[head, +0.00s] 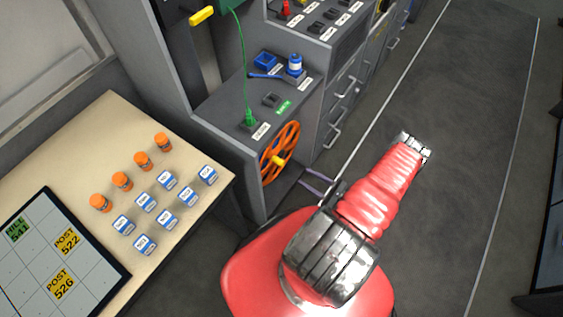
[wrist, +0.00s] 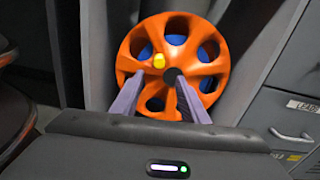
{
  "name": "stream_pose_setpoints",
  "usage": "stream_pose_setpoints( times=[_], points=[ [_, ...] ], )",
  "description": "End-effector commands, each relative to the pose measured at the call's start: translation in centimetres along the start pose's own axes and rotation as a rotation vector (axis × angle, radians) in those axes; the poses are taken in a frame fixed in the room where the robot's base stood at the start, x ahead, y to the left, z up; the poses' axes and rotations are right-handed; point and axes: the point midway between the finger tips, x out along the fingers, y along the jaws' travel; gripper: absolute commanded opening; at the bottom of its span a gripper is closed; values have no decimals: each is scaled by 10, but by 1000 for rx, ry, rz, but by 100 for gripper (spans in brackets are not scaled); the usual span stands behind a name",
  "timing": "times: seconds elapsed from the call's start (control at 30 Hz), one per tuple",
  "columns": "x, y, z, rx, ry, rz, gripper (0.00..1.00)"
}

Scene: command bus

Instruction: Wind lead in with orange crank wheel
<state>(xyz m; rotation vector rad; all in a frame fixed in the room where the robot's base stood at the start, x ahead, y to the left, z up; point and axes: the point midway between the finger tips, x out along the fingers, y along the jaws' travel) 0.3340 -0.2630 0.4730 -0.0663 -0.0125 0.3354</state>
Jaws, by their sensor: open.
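The orange crank wheel (head: 280,153) is mounted upright on the side of the grey cabinet in the head view. It has a yellow knob (head: 278,160). The green lead (head: 244,60) runs from above down to a green plug (head: 250,117) on the cabinet top. My gripper (wrist: 157,84) is open and empty, its two fingers pointing at the wheel, with the knob just above and between the tips. Contact cannot be told.
A table (head: 192,225) with orange jars and blue-white blocks stands at the left. Drawers with handles (head: 334,135) are right of the wheel. The aisle floor (head: 470,150) is clear.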

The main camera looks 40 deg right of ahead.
Motion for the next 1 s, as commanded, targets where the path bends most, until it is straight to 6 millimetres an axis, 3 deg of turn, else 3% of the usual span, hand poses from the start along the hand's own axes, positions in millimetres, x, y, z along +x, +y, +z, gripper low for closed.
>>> stream_pose_setpoints(
  times=[0.37, 1.0],
  points=[
    [8, 1, 0, 1, 1, 5, 40],
    [73, 1, 0, 1, 1, 6, 40]
  ],
)
